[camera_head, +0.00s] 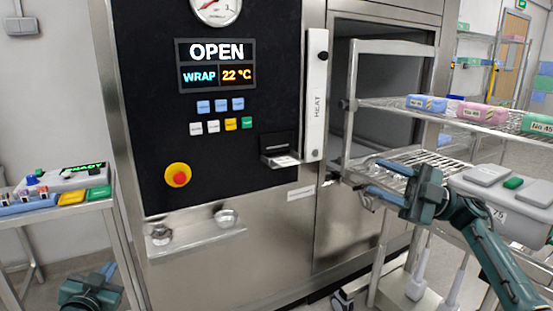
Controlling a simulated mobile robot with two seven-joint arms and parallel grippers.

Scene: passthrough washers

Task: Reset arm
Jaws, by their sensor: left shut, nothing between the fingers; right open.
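My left gripper (108,268) is low at the left, in front of the machine's base and beside the side table. It is shut and empty, and the picture's bottom edge cuts off its arm. My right gripper (374,180) is at the right, in front of the lower wire shelf of the rack (395,47). Its blue fingers are apart and point left, with nothing seen between them. I cannot tell whether they touch the rack. My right arm (490,250) comes in from the lower right.
The washer's panel (240,130) reads OPEN, with a red emergency button (178,175) below. The open chamber (375,90) faces the rack, which bears wrapped packs (483,113) and a grey container (500,205). A side table (112,204) with coloured items stands left.

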